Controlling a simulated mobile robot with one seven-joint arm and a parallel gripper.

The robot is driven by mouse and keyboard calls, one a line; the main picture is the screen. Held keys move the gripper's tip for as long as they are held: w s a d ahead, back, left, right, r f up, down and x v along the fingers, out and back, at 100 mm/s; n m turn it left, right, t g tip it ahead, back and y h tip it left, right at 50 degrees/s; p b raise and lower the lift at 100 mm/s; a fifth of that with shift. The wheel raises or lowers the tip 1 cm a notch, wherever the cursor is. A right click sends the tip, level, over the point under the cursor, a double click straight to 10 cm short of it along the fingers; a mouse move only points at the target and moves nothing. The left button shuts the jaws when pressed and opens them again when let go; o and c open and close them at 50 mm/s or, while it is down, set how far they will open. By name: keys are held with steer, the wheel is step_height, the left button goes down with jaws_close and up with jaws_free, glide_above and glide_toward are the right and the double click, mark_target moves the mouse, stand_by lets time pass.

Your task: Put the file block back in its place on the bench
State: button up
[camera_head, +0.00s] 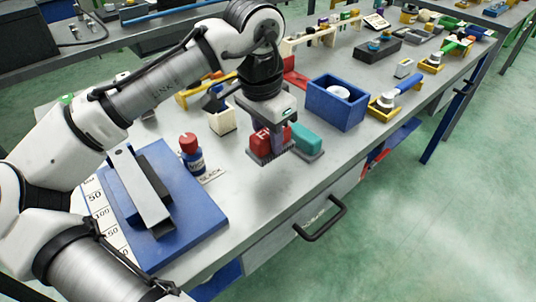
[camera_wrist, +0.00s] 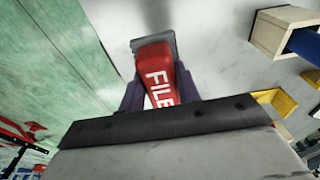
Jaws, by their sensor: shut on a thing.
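The file block (camera_head: 259,142) is red with a dark bristly-looking base, and white FILE lettering shows on it in the wrist view (camera_wrist: 154,66). My gripper (camera_head: 273,137) points down and is shut on the block, with a dark purple finger on each side in the wrist view (camera_wrist: 158,92). The block is over the bench (camera_head: 250,197), near its front edge. I cannot tell whether its base touches the bench top. A teal block (camera_head: 307,139) on a grey base stands just right of it in the head view. No marked place for the file block is clearly visible.
A blue box (camera_head: 337,108) stands to the right. A blue board (camera_head: 198,215) holds metal bars. Bare bench lies in front, above the drawer handle (camera_head: 322,218).

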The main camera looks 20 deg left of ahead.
mark_target(265, 133)
steer(key=shift+f, duration=2.85)
steer(key=shift+f, duration=0.1)
steer(key=o, duration=0.9)
steer(key=shift+o, duration=0.2)
steer(key=r, duration=0.8)
steer(key=s+r, duration=0.1)
steer(key=r, duration=0.3)
steer(key=shift+a, duration=0.4)
